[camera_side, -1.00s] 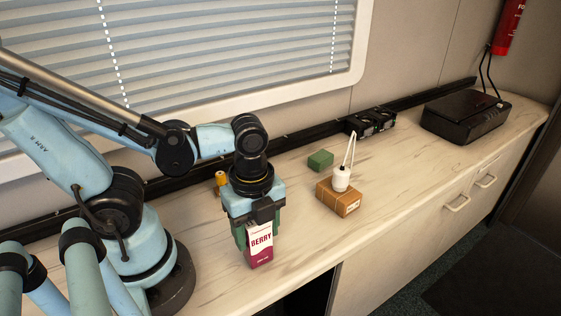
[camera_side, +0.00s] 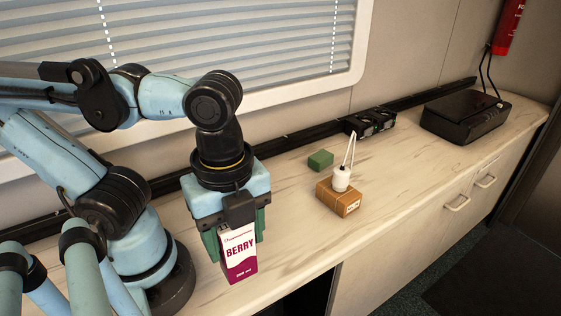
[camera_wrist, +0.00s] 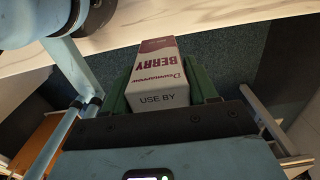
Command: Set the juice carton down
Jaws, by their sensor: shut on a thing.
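The juice carton (camera_side: 239,254) is white and dark red with "BERRY" on its front. In the side view it is upright and hangs below my gripper (camera_side: 235,232), near the front edge of the counter. My gripper's green fingers are shut on the carton from both sides. In the wrist view the carton (camera_wrist: 158,75) sits between the green fingers, its "USE BY" end towards the camera. In the side view I cannot tell a clear contact with the counter.
The wooden counter (camera_side: 290,240) is clear around the carton. To the right are a brown box (camera_side: 338,199) with a white corded item (camera_side: 341,178) on it, a green block (camera_side: 320,160), black devices (camera_side: 370,122) and a black router-like box (camera_side: 466,116). A dark opening lies below the front edge.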

